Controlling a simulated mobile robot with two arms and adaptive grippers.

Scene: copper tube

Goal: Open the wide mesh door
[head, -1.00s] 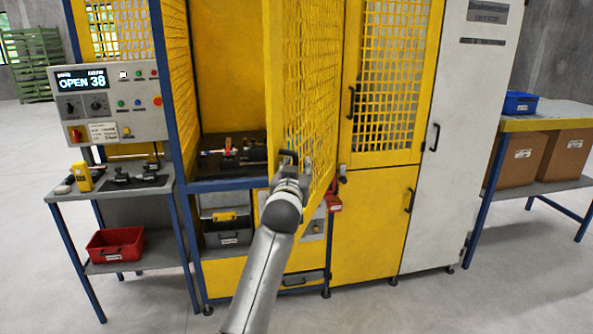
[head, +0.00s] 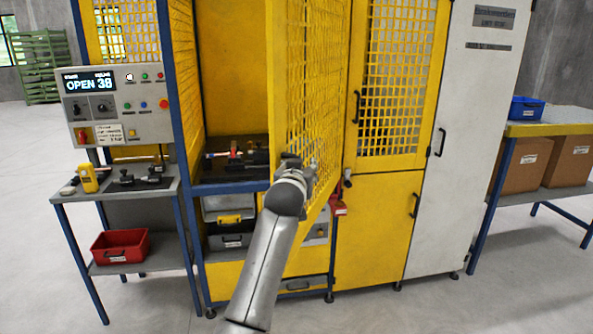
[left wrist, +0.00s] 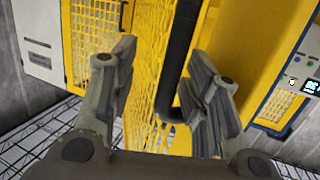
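The wide mesh door (head: 310,85), yellow with a mesh panel, stands swung out from the yellow machine enclosure, leaving the bay behind it exposed. My left gripper (head: 298,162) is at the door's near free edge, partly hiding it. In the left wrist view the door's mesh (left wrist: 147,70) runs behind the gripper. A dark bar handle (left wrist: 181,55) passes between the two spread fingers of my left gripper (left wrist: 170,90). The fingers look open, with a visible gap between the left finger and the bar. My right gripper is not in view.
A narrower mesh door (head: 400,75) to the right is closed. A control panel (head: 117,105) and a side table (head: 150,189) with a red bin (head: 120,246) stand left. A bench (head: 545,129) with boxes stands right. The floor beside the machine is clear.

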